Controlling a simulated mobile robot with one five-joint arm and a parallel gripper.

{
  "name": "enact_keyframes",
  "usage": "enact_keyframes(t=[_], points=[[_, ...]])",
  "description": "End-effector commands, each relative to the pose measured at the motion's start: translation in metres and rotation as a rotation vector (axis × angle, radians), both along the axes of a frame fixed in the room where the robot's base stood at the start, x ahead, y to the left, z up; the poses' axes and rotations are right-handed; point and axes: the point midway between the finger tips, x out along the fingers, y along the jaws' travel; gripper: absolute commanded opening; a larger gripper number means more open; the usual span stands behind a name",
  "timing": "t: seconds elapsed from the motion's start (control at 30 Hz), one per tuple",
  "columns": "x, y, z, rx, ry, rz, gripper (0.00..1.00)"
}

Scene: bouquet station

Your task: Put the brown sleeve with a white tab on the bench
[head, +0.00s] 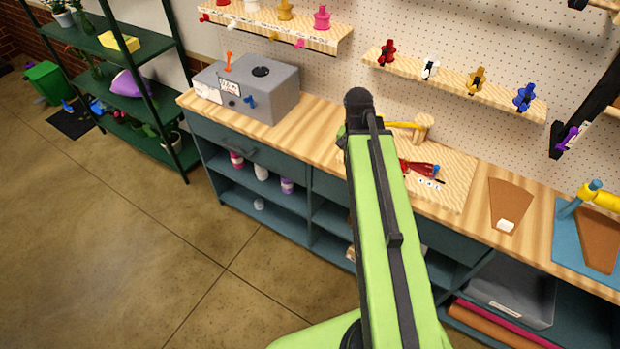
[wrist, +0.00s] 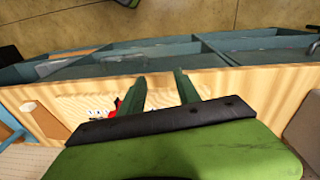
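The brown sleeve (head: 513,200) with a white tab (head: 506,226) lies flat on the wooden bench (head: 465,225), right of the cutting board. It also shows at the left of the wrist view (wrist: 44,122). A second brown sleeve (head: 603,235) lies on a blue mat at the far right. My gripper (wrist: 160,84) is over the bench with its two green fingers apart and nothing between them. In the head view my arm hides the fingers. The gripper is well to the left of the tabbed sleeve in the head view.
A grey box (head: 270,97) stands at the bench's left end. Red pruners (head: 418,168) and a mallet (head: 423,125) lie around the cutting board (head: 455,190). A blue and yellow tool (head: 585,197) is at the right. Pegboard shelves hold small coloured pieces. Floor in front is clear.

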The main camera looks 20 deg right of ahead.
Motion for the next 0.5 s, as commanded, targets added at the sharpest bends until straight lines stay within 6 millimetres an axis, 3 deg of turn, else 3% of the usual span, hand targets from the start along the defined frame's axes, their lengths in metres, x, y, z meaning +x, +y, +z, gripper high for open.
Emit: enact_keyframes(t=[0.03,0.1,0.2,0.3,0.5], points=[[0.005,0.053,0.0,0.021,0.005,0.175,0.39],[0.008,0.113,-0.001,0.048,0.013,0.398,0.39],[0.005,0.171,-0.001,0.075,0.02,0.625,0.39],[0.001,0.197,-0.001,0.088,0.023,0.742,0.39],[0.001,0.203,-0.001,0.092,0.023,0.772,0.39]])
